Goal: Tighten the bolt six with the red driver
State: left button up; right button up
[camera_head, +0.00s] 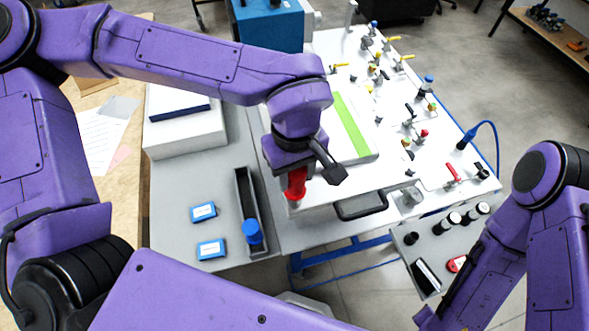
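The red driver (296,184) stands about upright at the front left corner of a white unit with a green stripe (352,125). My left gripper (297,171) is over the driver and appears shut on its upper part; the wrist hides most of the fingers. The driver's lower end meets or hovers just over the unit's corner; I cannot tell which. Bolt six is not visible, and that corner is largely covered by the driver and gripper. My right arm comes in at the right, and its gripper fingers do not show.
A narrow black tray (241,186) holds a blue-topped driver (252,232). Two blue boxes (204,211) lie left of it. A black handle (361,206) sticks out at the unit's front. Valves and fittings crowd the white panel (440,150) at right. A side tray (405,238) holds black cylinders.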

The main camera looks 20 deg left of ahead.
pick_arm(q)
jog(key=shift+o, duration=1.2)
jog(key=shift+s, duration=0.15)
jog(key=shift+d, duration=0.1)
grip_shut()
jog(key=shift+w+r, duration=0.25)
jog(key=shift+r, duration=0.5)
jog(key=shift+s+r, duration=0.2)
jog(key=shift+r, duration=0.6)
jog(key=shift+w+r, duration=0.1)
jog(key=shift+r, duration=1.4)
